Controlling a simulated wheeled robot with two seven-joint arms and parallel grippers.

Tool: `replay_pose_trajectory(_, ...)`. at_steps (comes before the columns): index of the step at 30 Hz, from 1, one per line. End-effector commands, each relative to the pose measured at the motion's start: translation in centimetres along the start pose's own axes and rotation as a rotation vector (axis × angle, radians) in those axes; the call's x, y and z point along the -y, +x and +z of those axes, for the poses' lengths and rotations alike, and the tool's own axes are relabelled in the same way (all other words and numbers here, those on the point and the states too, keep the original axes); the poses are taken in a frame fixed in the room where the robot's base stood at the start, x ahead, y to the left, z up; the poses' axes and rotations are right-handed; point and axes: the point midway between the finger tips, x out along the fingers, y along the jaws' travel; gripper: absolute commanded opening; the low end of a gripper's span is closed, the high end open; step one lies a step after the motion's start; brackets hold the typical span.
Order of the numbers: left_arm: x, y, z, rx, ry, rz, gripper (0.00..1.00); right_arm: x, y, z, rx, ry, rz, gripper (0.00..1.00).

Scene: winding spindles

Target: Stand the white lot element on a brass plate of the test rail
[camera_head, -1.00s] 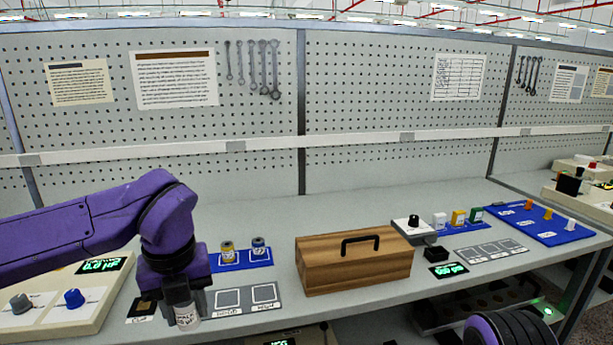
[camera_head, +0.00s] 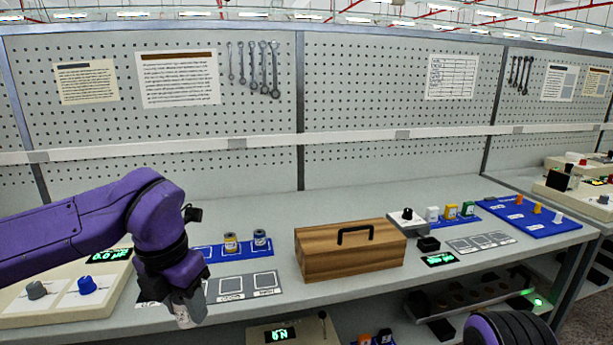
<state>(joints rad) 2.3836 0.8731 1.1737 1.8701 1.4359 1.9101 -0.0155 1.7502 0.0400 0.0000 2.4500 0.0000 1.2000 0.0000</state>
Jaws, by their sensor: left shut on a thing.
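My left gripper (camera_head: 184,300) is shut on the white lot element (camera_head: 184,317), a small pale cylinder at the lower left. The element is tilted, hanging at the bench's front edge, and its upper part is hidden by the fingers. A dark grey rail (camera_head: 500,294) with several round brownish spots and a green light lies on the shelf under the bench at the right. It may be the test rail; I cannot tell whether the spots are brass plates. My right gripper is out of view; only part of my right arm shows at the bottom right.
A wooden box (camera_head: 350,262) with a black handle stands mid-bench. Left of it are a grey marked strip (camera_head: 244,287) and a blue strip (camera_head: 208,251) with two small spools. A knob panel (camera_head: 60,300) lies far left. A blue mat (camera_head: 535,225) is at right.

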Motion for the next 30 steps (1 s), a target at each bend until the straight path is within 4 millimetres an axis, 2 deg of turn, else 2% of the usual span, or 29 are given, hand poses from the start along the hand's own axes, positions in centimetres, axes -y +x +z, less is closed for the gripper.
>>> replay_pose_trajectory(7, -0.2, 0.5, 0.9, 0.000, 0.633, -0.079, 0.08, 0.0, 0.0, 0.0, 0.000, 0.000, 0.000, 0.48)
replay_pose_trajectory(14, -0.4, 2.3, 1.7, -0.002, 1.309, -0.162, 0.08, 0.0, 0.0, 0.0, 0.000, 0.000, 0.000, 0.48)
replay_pose_trajectory(24, -0.8, 7.2, 2.4, -0.004, 2.288, -0.282, 0.08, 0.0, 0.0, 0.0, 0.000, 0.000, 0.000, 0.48)
replay_pose_trajectory(30, -1.1, 10.9, 2.0, -0.001, 2.707, -0.335, 0.08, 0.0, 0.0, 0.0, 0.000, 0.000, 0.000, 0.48)
